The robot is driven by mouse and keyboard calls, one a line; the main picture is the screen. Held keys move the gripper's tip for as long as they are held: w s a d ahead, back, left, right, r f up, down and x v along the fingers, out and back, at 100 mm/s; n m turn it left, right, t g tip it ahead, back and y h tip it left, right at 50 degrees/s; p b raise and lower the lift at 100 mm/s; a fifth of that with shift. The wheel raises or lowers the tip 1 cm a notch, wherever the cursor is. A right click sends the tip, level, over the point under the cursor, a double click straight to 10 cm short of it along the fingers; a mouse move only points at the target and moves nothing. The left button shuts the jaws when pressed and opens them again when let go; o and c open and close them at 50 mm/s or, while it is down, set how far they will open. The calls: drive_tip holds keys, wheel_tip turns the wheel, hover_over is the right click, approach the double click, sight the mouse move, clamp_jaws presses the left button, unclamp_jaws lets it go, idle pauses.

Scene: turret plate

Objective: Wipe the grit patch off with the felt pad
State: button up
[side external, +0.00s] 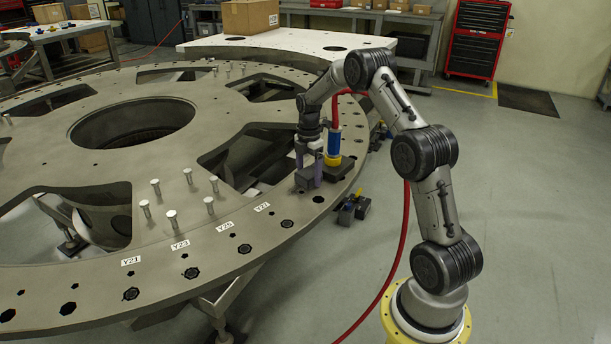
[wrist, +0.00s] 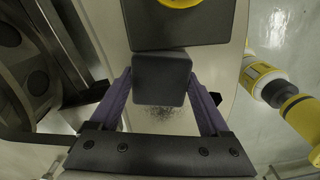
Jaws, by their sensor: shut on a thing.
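My gripper (side external: 308,181) is at the right part of the large round plate, low over its rim. In the wrist view its two purple fingers (wrist: 161,98) are shut on a dark grey block, the felt pad (wrist: 161,77). The grit patch (wrist: 150,113) is a dark speckled smear on the pale plate. It shows just below the pad in the wrist view, between the fingers, and the pad may hide part of it. I cannot tell whether the pad touches the plate. The grit patch is not discernible in the side external view.
A dark block (wrist: 185,35) with a yellow top stands right beside the pad. In the side view it carries a blue cylinder (side external: 333,142). The plate (side external: 235,235) has large openings and upright pins (side external: 171,218). Its outer edge is close by, with floor beyond.

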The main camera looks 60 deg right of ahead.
sight(288, 199)
drive_tip(key=shift+a, duration=0.1)
drive_tip(key=shift+w+a+r, duration=0.1)
drive_tip(key=shift+w+a, duration=0.05)
drive_tip(key=shift+a, duration=0.7)
drive_tip(key=shift+w+a+r, duration=0.1)
drive_tip(key=shift+w+a, duration=0.05)
drive_tip(key=shift+a, duration=0.65)
drive_tip(key=shift+w+a+f, duration=0.15)
drive_tip(key=shift+w+a, duration=0.05)
drive_tip(key=shift+a, duration=1.25)
drive_tip(key=shift+w+a+f, duration=0.15)
drive_tip(key=shift+a, duration=1.25)
drive_tip(key=shift+a+f, duration=0.2)
drive_tip(key=shift+a, duration=0.35)
drive_tip(key=shift+w+d+r, duration=0.1)
drive_tip(key=shift+r, duration=3.1)
